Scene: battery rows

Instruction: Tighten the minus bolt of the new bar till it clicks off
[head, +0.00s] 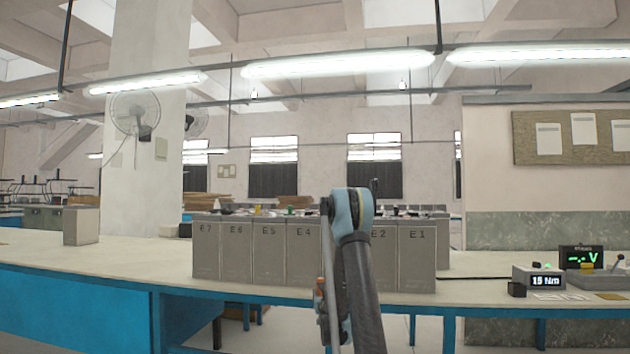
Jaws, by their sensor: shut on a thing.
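A row of grey battery cells (270,254) stands on the bench, with labels E7, E6, E5, E4, E2 and E1 readable. My blue and dark arm rises in front of the row and covers the cell between E4 and E2. Small terminals and coloured bits show along the cell tops, among them a green one (291,209). The new bar and its minus bolt cannot be made out. A small dark upright thing (374,186) shows just behind my arm's top joint; I cannot tell what it is. My gripper is not visible, apparently hidden behind the arm.
A box reading 15 Nm (538,281) and a meter reading -.- V (581,257) stand at the bench's right. A grey block (81,225) stands at the left.

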